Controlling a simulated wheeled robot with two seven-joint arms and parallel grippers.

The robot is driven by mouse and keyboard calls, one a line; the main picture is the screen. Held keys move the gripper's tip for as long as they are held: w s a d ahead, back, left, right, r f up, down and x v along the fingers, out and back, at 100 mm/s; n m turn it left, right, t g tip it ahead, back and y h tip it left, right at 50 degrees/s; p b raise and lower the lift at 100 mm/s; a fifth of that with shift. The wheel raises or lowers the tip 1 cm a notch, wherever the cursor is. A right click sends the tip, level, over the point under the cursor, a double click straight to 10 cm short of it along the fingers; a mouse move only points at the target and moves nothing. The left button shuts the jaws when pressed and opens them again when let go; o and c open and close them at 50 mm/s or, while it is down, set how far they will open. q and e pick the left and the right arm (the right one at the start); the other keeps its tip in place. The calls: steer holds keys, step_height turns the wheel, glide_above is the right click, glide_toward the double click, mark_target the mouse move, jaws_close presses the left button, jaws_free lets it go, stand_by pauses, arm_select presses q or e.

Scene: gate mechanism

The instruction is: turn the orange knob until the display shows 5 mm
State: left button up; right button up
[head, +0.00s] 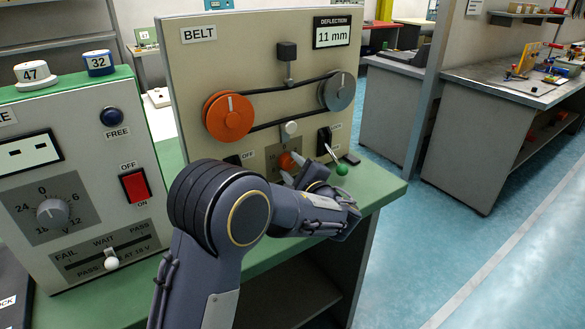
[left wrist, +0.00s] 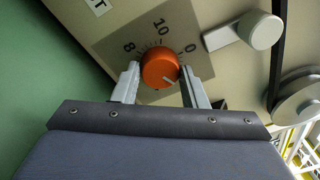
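The orange knob (left wrist: 160,68) sits on a grey dial plate of the belt panel in the left wrist view, with 8, 10 and 0 visible and its white mark pointing to the lower right. In the head view the knob (head: 286,161) is partly hidden by my gripper. My left gripper (left wrist: 160,72) has one finger on each side of the knob, very close to it; whether they press on it cannot be told. The display (head: 332,33) labelled DEFLECTION reads 11 mm. My right gripper is not in view.
On the belt panel (head: 198,75) are a large orange pulley (head: 229,116), a grey pulley (head: 338,91) and a black switch (head: 324,141). A green ball-tipped lever (head: 342,169) is beside my gripper. Another panel (head: 85,130) stands at the left on the green bench.

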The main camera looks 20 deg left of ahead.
arm_select(q)
steer(key=c, duration=0.5)
